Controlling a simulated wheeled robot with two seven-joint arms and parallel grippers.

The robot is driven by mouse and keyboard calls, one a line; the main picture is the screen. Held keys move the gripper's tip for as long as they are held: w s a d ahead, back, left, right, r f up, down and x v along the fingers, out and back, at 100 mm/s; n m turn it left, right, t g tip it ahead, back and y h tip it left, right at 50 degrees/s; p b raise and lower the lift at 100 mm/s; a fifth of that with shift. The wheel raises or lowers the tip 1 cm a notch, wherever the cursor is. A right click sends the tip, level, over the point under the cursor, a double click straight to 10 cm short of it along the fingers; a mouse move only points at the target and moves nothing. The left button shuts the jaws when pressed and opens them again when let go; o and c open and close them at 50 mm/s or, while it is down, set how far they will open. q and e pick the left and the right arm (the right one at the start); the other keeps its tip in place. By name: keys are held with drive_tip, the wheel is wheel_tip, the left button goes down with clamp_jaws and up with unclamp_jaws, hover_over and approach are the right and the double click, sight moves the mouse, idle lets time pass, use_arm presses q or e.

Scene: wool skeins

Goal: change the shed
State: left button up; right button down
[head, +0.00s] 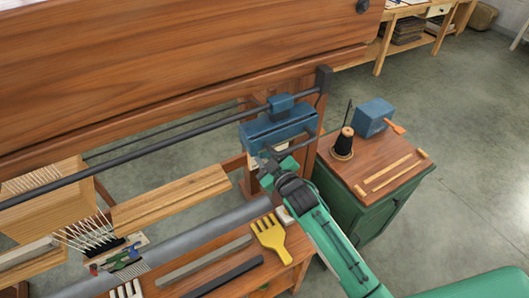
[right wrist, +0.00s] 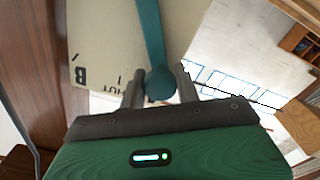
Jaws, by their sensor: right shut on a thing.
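The loom's dark wooden beam (head: 170,75) fills the upper left of the head view. A blue housing (head: 278,130) sits on the dark rail at the loom's right end. My right gripper (head: 277,167) is just below this housing, at the end of my green arm. In the right wrist view, my right gripper (right wrist: 160,90) is shut on the round knob of a teal lever (right wrist: 153,35). A pale card (right wrist: 105,65) with a black letter B and partly hidden lettering stands behind the fingers. The warp and a small colourful weaving (head: 120,258) are at the lower left. My left gripper is out of view.
A green cabinet (head: 350,205) at the right carries a black thread cone (head: 344,142), a blue box (head: 374,117) and wooden sticks.

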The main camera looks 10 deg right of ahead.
drive_tip(key=shift+f, duration=0.1)
drive_tip(key=c, duration=1)
unclamp_jaws()
drive_tip(key=shift+s, duration=0.1)
drive_tip(key=shift+s+d, duration=0.1)
drive_tip(key=shift+s, duration=0.2)
drive_tip(key=shift+b+v, duration=2.1)
drive_tip(key=shift+v, duration=4.4)
